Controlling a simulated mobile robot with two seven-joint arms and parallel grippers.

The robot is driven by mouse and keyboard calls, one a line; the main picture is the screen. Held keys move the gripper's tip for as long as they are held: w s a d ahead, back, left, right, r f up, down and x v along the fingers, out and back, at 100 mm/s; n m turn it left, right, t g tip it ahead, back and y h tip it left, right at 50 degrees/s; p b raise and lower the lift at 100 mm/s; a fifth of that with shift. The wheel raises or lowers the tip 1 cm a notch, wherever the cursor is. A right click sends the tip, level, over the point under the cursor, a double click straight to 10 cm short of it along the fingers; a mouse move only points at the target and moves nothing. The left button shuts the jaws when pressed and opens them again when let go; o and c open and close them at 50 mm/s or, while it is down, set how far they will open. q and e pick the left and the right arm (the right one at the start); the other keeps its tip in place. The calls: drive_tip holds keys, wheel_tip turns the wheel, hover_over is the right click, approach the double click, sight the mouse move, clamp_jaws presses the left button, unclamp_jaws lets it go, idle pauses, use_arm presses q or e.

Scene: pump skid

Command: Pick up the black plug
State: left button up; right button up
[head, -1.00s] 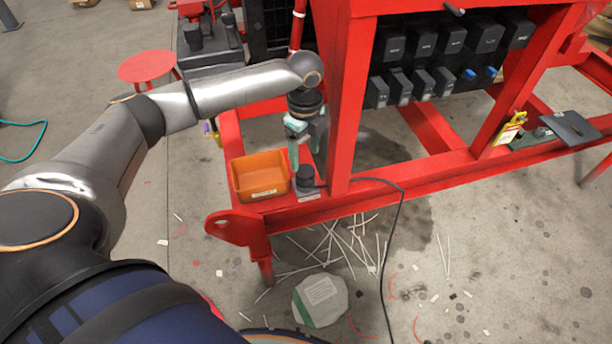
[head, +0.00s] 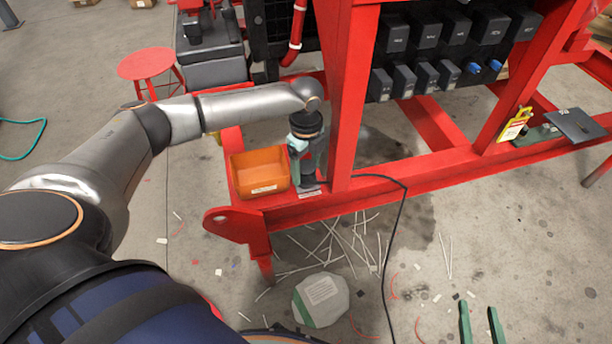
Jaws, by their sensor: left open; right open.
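The black plug (head: 308,182) stands on the red skid beam beside the orange bin, mostly hidden by my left gripper. My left gripper (head: 307,172) points down from above, right over the plug, with its jaws open. Its fingertips are close to the plug, but I cannot tell whether they touch it. My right gripper (head: 480,312) shows at the bottom right as two green fingers, open and empty, above the floor and well away from the plug.
The orange bin (head: 260,171) sits just left of the plug. A red upright (head: 347,100) rises close to its right. A black cable (head: 398,220) runs from the beam to the floor. A yellow tag (head: 515,125) and grey plate (head: 574,125) are further right.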

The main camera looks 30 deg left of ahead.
use_arm(q)
clamp_jaws()
idle(0.5)
drive_tip(key=shift+r, duration=0.2)
